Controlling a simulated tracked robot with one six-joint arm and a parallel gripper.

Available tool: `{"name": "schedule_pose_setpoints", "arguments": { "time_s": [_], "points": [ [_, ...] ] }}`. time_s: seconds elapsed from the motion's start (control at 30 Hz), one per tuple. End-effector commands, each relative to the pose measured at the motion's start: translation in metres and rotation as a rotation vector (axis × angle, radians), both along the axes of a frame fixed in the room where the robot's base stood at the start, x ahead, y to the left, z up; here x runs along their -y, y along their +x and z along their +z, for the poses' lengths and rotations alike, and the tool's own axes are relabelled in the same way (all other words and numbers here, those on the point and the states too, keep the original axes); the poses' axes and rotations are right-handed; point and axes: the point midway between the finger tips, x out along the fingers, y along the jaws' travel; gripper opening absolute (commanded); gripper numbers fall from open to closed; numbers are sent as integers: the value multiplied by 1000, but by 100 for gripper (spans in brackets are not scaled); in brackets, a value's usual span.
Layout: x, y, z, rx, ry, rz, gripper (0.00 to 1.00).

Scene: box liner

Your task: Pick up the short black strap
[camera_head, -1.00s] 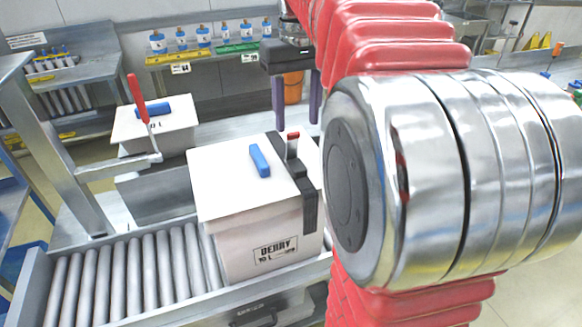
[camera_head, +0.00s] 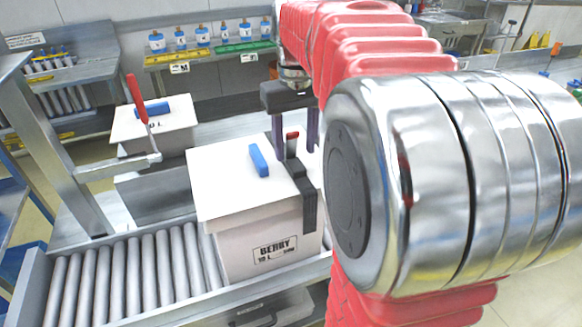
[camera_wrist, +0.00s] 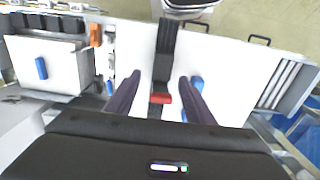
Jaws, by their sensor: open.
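The short black strap (camera_head: 308,203) lies over the right edge of the white box (camera_head: 228,198) labelled BERRY and hangs down its front. A short upright piece with a red tip (camera_head: 292,135) stands at its upper end. In the wrist view the strap (camera_wrist: 164,50) runs between my fingers, and the red tip (camera_wrist: 160,98) shows near the palm. My gripper (camera_head: 295,148) is open, with its two purple fingers above the box on either side of the upright piece. In the wrist view my gripper (camera_wrist: 159,76) straddles the strap with a gap on each side.
A blue handle (camera_head: 259,160) sits on the box lid, left of my gripper. The box rests on a roller conveyor (camera_head: 130,268). Another white box (camera_head: 178,130) with a red-handled tool (camera_head: 138,98) beside it stands behind left. Small bottles line the back shelf.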

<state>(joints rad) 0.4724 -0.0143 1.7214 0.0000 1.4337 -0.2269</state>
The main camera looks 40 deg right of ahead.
Motion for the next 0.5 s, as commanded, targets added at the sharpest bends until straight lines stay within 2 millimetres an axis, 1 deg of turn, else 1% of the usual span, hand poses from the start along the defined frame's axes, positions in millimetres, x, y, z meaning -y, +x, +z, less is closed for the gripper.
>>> {"name": "schedule_pose_setpoints", "arguments": {
  "time_s": [0.2,0.3,0.5],
  "points": [
    [-2,4,-29,-4,2,0,48],
    [-2,4,-39,-2,0,0,48],
    [-2,4,-46,-5,2,1,48]
  ]
}}
